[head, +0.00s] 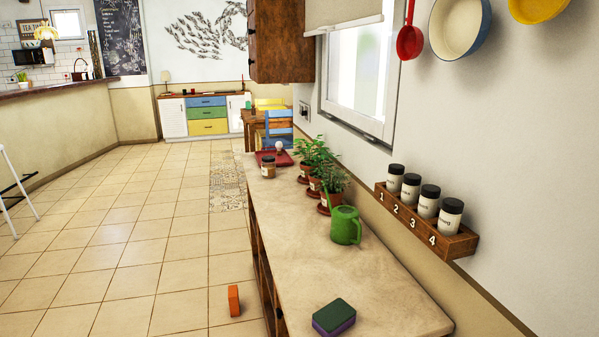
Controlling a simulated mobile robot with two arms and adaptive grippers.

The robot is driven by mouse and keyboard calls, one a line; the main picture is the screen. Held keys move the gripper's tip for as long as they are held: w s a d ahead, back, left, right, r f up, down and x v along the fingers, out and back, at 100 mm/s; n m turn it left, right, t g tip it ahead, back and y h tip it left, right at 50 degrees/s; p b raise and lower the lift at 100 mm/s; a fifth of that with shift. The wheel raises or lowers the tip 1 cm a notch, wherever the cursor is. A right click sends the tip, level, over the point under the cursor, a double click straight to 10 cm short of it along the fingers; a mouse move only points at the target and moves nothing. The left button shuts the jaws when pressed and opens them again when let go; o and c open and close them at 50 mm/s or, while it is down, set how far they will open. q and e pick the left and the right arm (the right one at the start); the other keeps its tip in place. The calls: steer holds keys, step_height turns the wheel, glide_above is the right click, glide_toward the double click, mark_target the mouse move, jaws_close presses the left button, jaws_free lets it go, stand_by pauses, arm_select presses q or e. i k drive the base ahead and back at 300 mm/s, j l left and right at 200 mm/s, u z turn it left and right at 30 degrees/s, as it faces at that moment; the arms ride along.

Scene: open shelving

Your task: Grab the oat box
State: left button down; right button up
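A small orange box (234,300) stands upright on the tiled floor, left of the low wooden shelving unit. No label on it can be read, so I cannot tell whether it is the oat box. No other thing in the head view can be clearly made out as an oat box. The shelves under the counter (315,270) are seen at a steep angle, and what they hold is hidden. Neither of my grippers shows in the head view.
On the counter are a green and purple sponge (333,317), a green watering can (345,226), potted plants (333,180), a jar (268,168) and a red tray (274,157). A spice rack (425,222) hangs on the right wall. The floor (130,250) at left is mostly clear.

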mark_target(233, 291)
steer(key=i+j+z, duration=0.15)
steer(key=j, duration=0.25)
steer(key=i+j+z, duration=0.15)
steer(key=j, duration=0.25)
steer(key=i+j+z, duration=0.2)
steer(key=j, duration=0.25)
steer(key=i+j+z, duration=0.15)
steer(key=j, duration=0.35)
steer(key=i+j+z, duration=0.15)
steer(key=j, duration=0.3)
steer(key=i+j+z, duration=0.15)
steer(key=j, duration=0.35)
steer(key=j+z, duration=0.15)
steer(key=j, duration=0.35)
